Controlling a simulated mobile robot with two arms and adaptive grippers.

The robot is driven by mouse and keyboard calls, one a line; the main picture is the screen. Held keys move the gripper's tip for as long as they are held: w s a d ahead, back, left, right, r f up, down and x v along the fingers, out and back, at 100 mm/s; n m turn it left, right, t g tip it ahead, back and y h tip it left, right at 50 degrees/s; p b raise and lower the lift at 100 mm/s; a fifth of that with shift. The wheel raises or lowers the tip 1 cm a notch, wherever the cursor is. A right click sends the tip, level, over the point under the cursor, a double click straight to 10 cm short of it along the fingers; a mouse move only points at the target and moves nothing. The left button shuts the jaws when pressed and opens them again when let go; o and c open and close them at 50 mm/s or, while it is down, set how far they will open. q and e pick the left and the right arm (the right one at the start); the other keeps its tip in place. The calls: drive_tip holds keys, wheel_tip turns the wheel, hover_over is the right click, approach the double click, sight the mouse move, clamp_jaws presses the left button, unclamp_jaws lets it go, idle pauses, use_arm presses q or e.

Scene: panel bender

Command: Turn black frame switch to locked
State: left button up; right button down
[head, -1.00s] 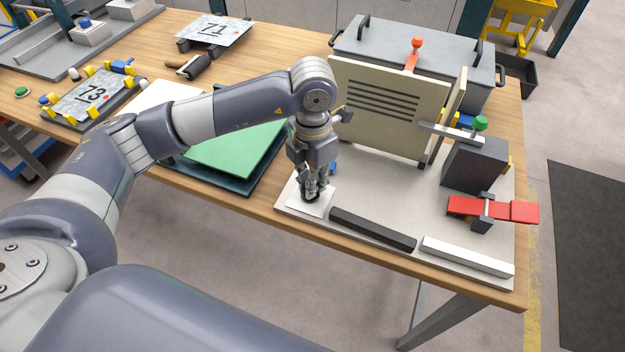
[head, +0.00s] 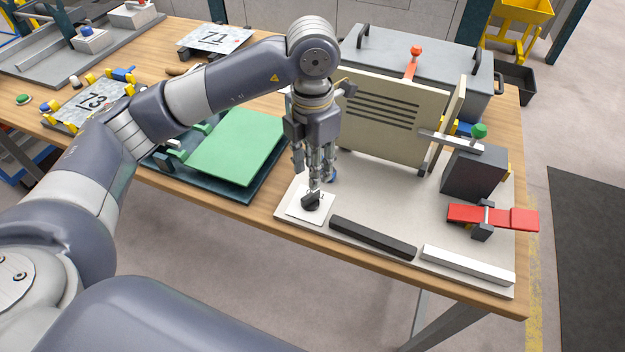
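The black frame switch (head: 311,201) is a small dark knob on a white square plate (head: 297,212) at the front left corner of the pale fixture board. Small marks beside the knob are too small to read, and I cannot tell which position it points to. My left gripper (head: 315,189) points straight down just above the knob, and its fingertips overlap the knob's top in the picture. I cannot tell whether the fingers touch it or how far apart they are. My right gripper is not in view.
Behind the gripper stands a beige slotted panel (head: 385,115). A black bar (head: 372,238) and a white bar (head: 467,265) lie along the board's front edge. A red clamp (head: 493,216) and dark block (head: 474,172) are at right. A green sheet (head: 238,147) lies left.

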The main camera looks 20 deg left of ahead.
use_arm(q)
drive_tip(key=shift+r, duration=2.4)
